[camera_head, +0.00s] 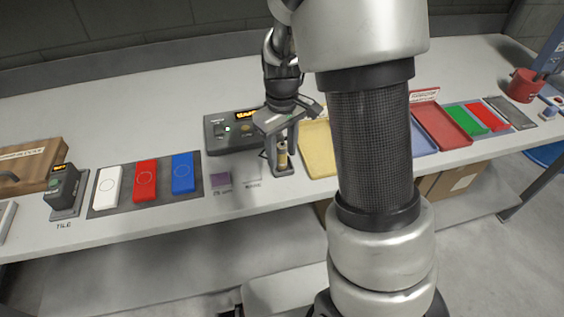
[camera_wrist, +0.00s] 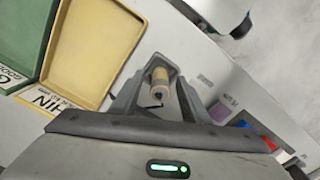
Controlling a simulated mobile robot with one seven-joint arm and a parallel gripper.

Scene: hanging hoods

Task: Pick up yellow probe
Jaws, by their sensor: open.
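The yellow probe (camera_head: 282,157) stands upright in a grey holder (camera_head: 285,171) near the front edge of the table. In the wrist view the probe (camera_wrist: 160,80) shows from above as a yellowish cylinder with a dark tip, inside the grey holder (camera_wrist: 165,62). My gripper (camera_head: 279,142) is over the holder with its fingers pointing down, open and empty. In the wrist view its fingers (camera_wrist: 160,100) seem to lie on either side of the probe. Grey fingers and grey holder overlap there, so I cannot tell whether they touch.
A dark device with a lit display (camera_head: 231,131) stands behind and left of the holder. A yellow tray (camera_head: 318,150) is close on the right, partly hidden by my arm. White, red and blue tiles (camera_head: 145,181) lie on a dark mat at left.

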